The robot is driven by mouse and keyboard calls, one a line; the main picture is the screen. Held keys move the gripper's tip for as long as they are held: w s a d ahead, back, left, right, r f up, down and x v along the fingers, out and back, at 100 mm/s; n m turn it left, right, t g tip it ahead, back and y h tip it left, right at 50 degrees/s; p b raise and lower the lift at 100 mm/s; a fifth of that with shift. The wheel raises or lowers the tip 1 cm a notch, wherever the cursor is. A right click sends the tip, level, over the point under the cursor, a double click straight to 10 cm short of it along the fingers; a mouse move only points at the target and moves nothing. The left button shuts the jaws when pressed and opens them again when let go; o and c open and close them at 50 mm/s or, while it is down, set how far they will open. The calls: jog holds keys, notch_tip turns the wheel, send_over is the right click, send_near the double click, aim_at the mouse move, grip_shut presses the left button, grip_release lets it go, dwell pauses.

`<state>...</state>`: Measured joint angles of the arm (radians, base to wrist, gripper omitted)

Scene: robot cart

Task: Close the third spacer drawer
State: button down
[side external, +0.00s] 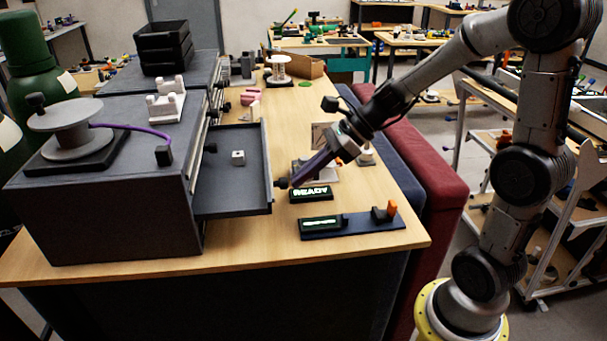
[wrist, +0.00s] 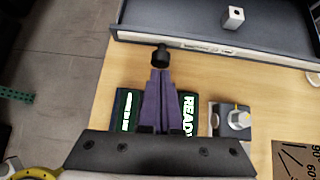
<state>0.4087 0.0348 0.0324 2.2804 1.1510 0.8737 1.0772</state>
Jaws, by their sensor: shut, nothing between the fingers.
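A dark grey drawer (side external: 232,205) is pulled far out of the grey cabinet (side external: 110,215) on the bench. A small white block (side external: 238,157) lies inside it. In the wrist view the drawer (wrist: 275,32) spans the top, with a black knob (wrist: 160,54) on its front. My gripper (side external: 288,182) is shut and empty, its purple fingers slanting down to the drawer front. In the wrist view the fingertips (wrist: 160,74) are right at the knob; I cannot tell whether they touch it. The pictures do not confirm which drawer number this is.
A lit READY sign (side external: 311,193) and a dark panel with an orange part (side external: 352,224) stand on the bench right of the drawer. A spool (side external: 68,127) and black trays (side external: 163,48) rest on the cabinets. Other black knobs show on the cabinet front.

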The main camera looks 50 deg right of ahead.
aim_at(241, 190)
jog(key=shift+w+a, duration=0.1)
jog(key=w+a, duration=1)
jog(key=shift+s+d, duration=0.4)
jog(key=shift+d, duration=0.15)
jog(key=shift+s+d+f, duration=0.15)
jog(key=shift+s+d, duration=0.85)
jog(key=shift+d, duration=0.1)
jog(key=v, duration=1)
jog(key=shift+a, duration=0.2)
